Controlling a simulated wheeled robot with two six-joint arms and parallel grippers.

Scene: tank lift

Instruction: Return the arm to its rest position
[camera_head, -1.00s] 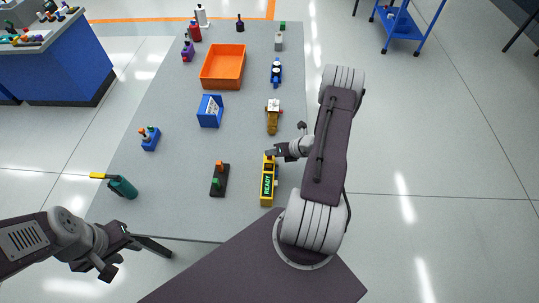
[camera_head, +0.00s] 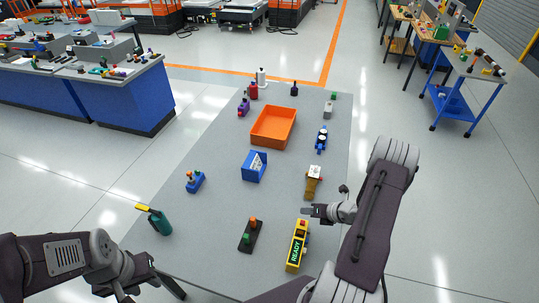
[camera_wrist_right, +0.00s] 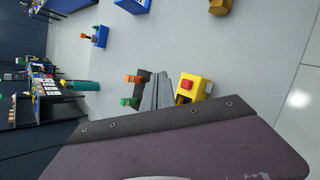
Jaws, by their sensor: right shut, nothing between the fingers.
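My right arm reaches in from the right in the head view. Its gripper (camera_head: 306,210) is shut and empty, just beyond the far end of a yellow box (camera_head: 296,249) marked READY. The box's red button (camera_head: 304,223) is visible. In the right wrist view the closed fingers (camera_wrist_right: 162,90) lie beside the yellow box (camera_wrist_right: 202,88) and its red button (camera_wrist_right: 186,84); I cannot tell how high above it. My left gripper (camera_head: 150,285) is at the table's near left edge, fingers apart and empty, partly cut off by the frame.
The grey table (camera_head: 205,225) holds an orange bin (camera_head: 273,127), a blue box (camera_head: 254,166), a brown-and-white object (camera_head: 313,182), a black two-button base (camera_head: 250,236) and a green tool (camera_head: 158,222). Open floor (camera_head: 440,220) lies right of the table.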

